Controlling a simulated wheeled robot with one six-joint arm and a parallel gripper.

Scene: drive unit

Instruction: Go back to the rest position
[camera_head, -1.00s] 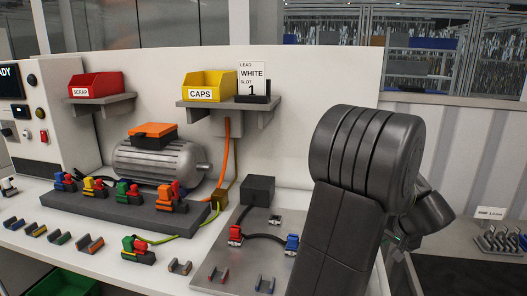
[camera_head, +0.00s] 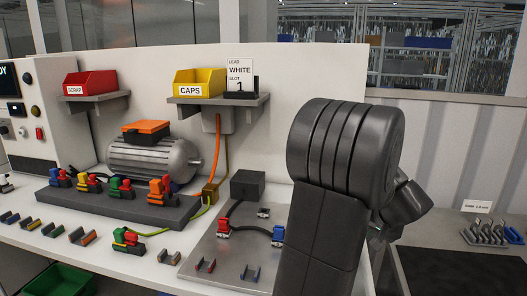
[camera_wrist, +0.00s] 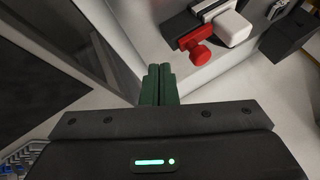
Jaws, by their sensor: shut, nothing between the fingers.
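My gripper shows in the wrist view, with its two dark green fingers (camera_wrist: 159,84) together and nothing between them. The fingers hang over a pale surface, apart from the red and white parts nearby. In the head view my dark grey arm stands at right of centre, and its thick links hide most of the gripper. The rest position has no mark that I can see.
The bench holds a grey motor (camera_head: 152,160), a dark terminal rail (camera_head: 120,206) and a metal plate (camera_head: 212,250). A yellow caps bin (camera_head: 197,82) and red scrap bin (camera_head: 90,84) sit on shelves. A red knob (camera_wrist: 199,55) lies near the fingers.

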